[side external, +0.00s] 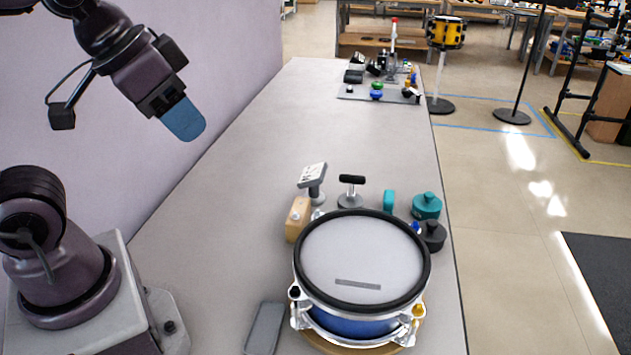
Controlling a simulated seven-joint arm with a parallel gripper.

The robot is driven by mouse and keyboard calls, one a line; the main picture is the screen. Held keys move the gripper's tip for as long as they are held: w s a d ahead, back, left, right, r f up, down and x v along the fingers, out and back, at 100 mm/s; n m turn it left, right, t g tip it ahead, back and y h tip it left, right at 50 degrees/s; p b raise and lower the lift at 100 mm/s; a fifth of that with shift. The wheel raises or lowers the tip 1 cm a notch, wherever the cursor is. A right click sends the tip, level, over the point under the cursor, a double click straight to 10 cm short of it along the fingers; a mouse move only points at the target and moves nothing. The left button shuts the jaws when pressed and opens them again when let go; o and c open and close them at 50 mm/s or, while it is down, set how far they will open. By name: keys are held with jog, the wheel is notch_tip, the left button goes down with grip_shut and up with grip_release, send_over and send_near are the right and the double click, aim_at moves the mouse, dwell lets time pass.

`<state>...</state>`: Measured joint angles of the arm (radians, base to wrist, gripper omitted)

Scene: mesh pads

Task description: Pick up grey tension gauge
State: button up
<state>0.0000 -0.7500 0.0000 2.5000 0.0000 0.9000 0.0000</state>
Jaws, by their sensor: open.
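A grey upright device with a tilted pale face (313,176) stands behind the drum, on the table's middle; it looks like the grey tension gauge. Its lower part is partly hidden by things around it. My gripper (184,119), with blue finger pads, is raised high at the upper left, well apart from the gauge and pointing down to the right. It is open, and nothing shows between its fingers; the near finger covers the far one.
A blue-shelled drum (362,255) fills the table's front right. Close by stand a wooden block (298,219), a black-handled tool (351,190), a teal block (389,201), a teal weight (426,206) and a black weight (432,235). A flat grey piece (265,328) lies left of the drum. The table's left-middle is clear.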

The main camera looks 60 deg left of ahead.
jog(key=shift+o, duration=0.2)
jog(key=o, duration=1)
jog(key=shift+o, duration=0.2)
jog(key=shift+w, duration=0.1)
